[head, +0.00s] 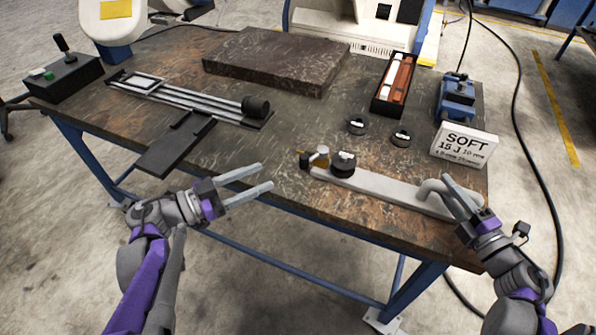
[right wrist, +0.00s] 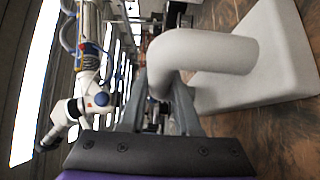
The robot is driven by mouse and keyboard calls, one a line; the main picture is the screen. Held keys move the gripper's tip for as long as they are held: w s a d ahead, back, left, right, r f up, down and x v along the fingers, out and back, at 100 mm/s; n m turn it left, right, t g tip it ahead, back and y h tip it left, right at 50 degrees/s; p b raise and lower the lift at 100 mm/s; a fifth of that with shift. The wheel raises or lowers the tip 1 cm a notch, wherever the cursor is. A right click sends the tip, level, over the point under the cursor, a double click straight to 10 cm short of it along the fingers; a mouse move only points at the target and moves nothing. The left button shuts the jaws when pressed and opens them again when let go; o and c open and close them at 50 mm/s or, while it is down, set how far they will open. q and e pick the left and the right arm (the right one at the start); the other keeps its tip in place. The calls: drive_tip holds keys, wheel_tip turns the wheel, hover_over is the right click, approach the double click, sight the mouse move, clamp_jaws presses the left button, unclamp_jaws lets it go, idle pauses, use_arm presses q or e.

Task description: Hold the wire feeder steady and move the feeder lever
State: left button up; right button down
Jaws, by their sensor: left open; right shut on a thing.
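A long pale grey bar (head: 382,187) lies along the front right edge of the table. Its left end carries a black knob (head: 343,164) and a small brass part (head: 322,157). Its right end has a bent grey tube (head: 432,190), which fills the near part of the right wrist view (right wrist: 205,50). My right gripper (head: 452,192) is shut on this tube. My left gripper (head: 267,178) is open and empty, in front of the table edge, left of the knob. I cannot tell for sure which part is the wire feeder or its lever.
A railed slide (head: 190,98) and a joystick box (head: 65,75) stand at the left. A dark stone slab (head: 275,60) lies at the back. Two black discs (head: 356,127), a sign (head: 464,145), a blue device (head: 457,98) and a black tray (head: 378,105) are at the right. The table's middle is clear.

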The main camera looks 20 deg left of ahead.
drive_tip(key=shift+f, duration=0.15)
drive_tip(key=c, duration=0.5)
unclamp_jaws()
drive_tip(key=shift+c, duration=0.2)
